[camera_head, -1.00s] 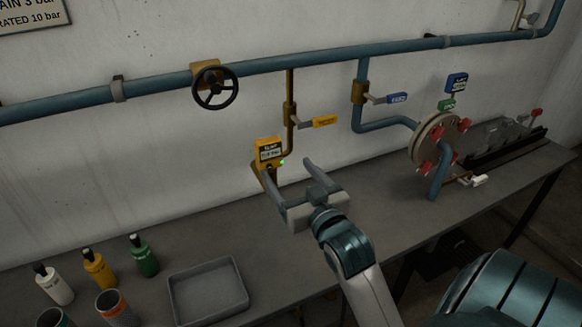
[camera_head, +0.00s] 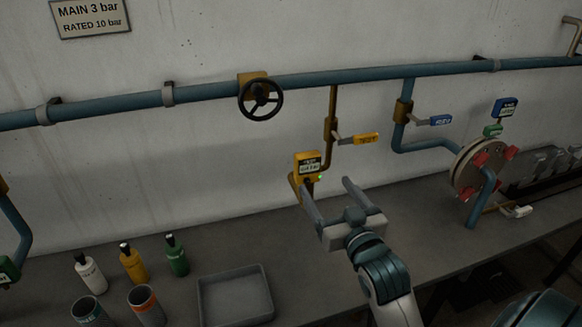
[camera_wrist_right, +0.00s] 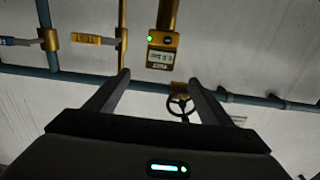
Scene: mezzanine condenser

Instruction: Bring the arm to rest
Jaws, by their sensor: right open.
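My right gripper (camera_head: 328,203) is open and empty in the head view, above the bench and in front of the yellow gauge box (camera_head: 309,164). Its two fingers point toward the wall, with a wide gap between them. In the right wrist view the open fingers (camera_wrist_right: 160,92) frame the gauge box (camera_wrist_right: 162,52), which shows upside down with a green light lit. The left finger overlaps the lower part of the gauge in the head view; I cannot tell whether they touch. My left gripper is not in view.
A blue pipe (camera_head: 205,90) with a black handwheel (camera_head: 260,99) runs along the wall. Yellow (camera_head: 367,139) and blue (camera_head: 440,120) valve handles and a flange with red clamps (camera_head: 477,172) are to the right. Several bottles, two cups and a grey tray (camera_head: 237,310) stand at left.

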